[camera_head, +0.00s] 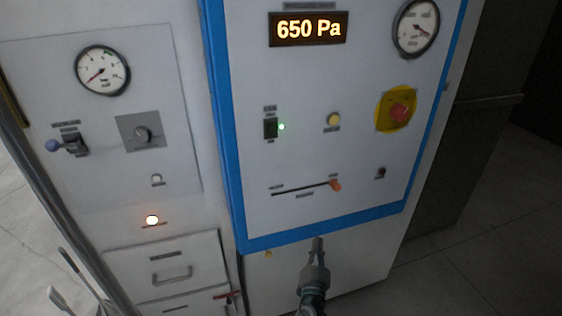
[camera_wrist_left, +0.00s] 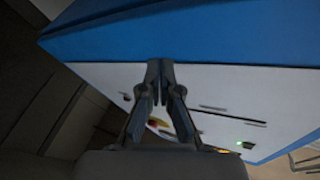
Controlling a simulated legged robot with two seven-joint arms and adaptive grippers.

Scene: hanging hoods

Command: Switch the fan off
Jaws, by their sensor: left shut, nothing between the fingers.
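The dark rocker switch (camera_head: 270,128) sits on the white blue-framed panel (camera_head: 303,160), with a lit green lamp (camera_head: 281,127) beside it. Its small labels are too blurred to read, so I cannot confirm which control is the fan's. My left gripper (camera_head: 317,242) is shut and empty at the panel's lower blue edge, below the switch and slightly right of it, apart from the switch. The left wrist view shows its fingers (camera_wrist_left: 160,66) together before the panel, with a green light (camera_wrist_left: 240,143) at lower right. My right gripper is not in view.
The panel also carries a 650 Pa display (camera_head: 308,29), a gauge (camera_head: 416,26), a yellow button (camera_head: 333,119), a red emergency button (camera_head: 400,112) and an orange slider knob (camera_head: 335,185).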

